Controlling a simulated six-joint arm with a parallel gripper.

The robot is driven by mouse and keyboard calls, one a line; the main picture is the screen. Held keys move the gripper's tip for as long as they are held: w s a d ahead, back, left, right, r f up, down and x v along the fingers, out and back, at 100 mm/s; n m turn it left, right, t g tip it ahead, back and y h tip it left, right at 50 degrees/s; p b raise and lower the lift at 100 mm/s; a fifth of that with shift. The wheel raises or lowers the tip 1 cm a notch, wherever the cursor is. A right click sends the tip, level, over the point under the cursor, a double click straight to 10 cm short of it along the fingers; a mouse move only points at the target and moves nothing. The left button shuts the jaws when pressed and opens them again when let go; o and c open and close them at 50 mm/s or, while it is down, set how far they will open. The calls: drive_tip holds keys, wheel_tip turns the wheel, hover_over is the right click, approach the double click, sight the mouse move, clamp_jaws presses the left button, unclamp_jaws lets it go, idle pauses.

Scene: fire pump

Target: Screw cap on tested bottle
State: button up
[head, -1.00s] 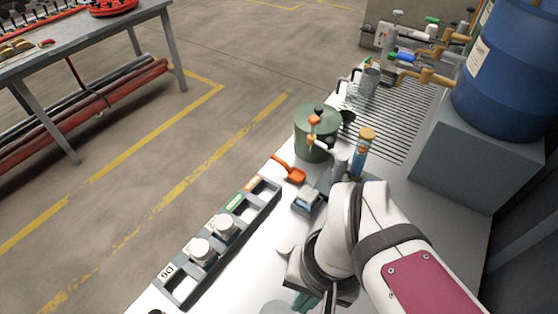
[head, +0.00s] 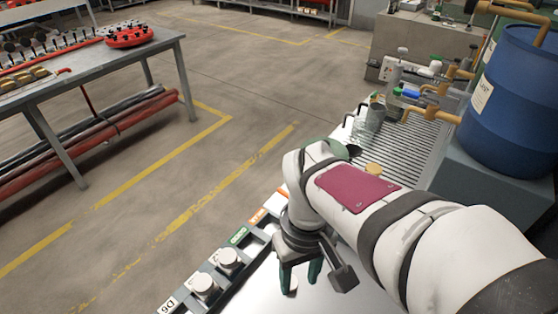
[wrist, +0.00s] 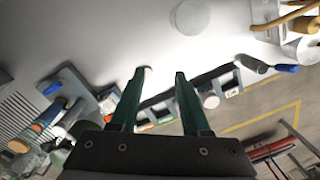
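My gripper (head: 299,276) has two green fingers, spread apart and pointing down over the white bench; it also shows in the wrist view (wrist: 160,74). A small pale round piece, possibly the cap (head: 291,286), lies on the bench by the fingertips. In the wrist view it (wrist: 147,70) appears beside the left fingertip; I cannot tell whether they touch. Two white round-topped bottles (head: 228,258) (head: 205,284) stand in the grey rack (head: 190,303) to the left of my gripper. I cannot tell whether either is the tested bottle or is capped.
A flat grey disc (wrist: 190,17) lies on the bench. In the wrist view, orange and blue items (wrist: 45,118) stand at the left, and a blue-tipped tool (wrist: 285,69) at the right. A metal jug (head: 369,125) and blue barrel (head: 510,85) stand behind. The bench around the fingers is mostly clear.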

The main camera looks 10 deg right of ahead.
drive_tip(key=o, duration=0.6)
drive_tip(key=w+a+f+n+h, duration=0.1)
drive_tip(key=w+f+n, duration=0.4)
drive_tip(key=w+n, duration=0.3)
drive_tip(key=shift+w+a+h, duration=0.15)
drive_tip(key=shift+w+h, duration=0.15)
drive_tip(key=shift+w, duration=0.65)
drive_tip(key=shift+n, duration=0.3)
drive_tip(key=f, duration=0.5)
drive_tip(key=d+f, duration=0.1)
drive_tip(key=f, duration=1)
drive_tip(key=shift+s+d, duration=0.3)
drive_tip(key=shift+s, duration=0.1)
drive_tip(key=shift+c, duration=0.2)
